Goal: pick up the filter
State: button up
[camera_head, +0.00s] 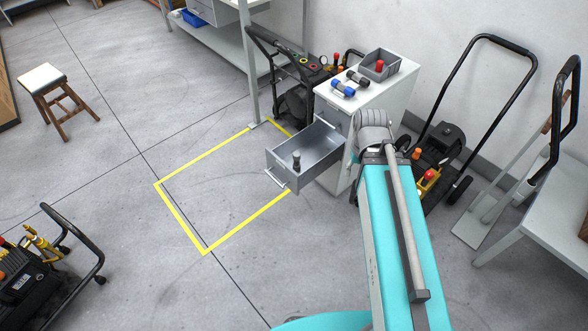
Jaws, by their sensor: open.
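An open grey drawer (283,172) sticks out to the left of a white cabinet (395,98). A small dark cylindrical piece (296,160) stands upright inside it, near the front; it may be the filter, but it is too small to be sure. On the cabinet top lie a blue-and-black cylinder (343,89) and a dark cylinder (357,77), side by side. My teal arm reaches up from the bottom to the cabinet's right front, and a grey joint of it covers part of the cabinet. My gripper cannot be seen.
A grey bin (376,72) holding a red-topped piece stands at the back of the cabinet. The yellow-marked floor (215,190) is clear. A stool (44,78) stands at far left.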

aim_at(296, 156)
jog(key=u, duration=1.05)
jog(key=i, duration=0.5)
jog(key=z, duration=0.8)
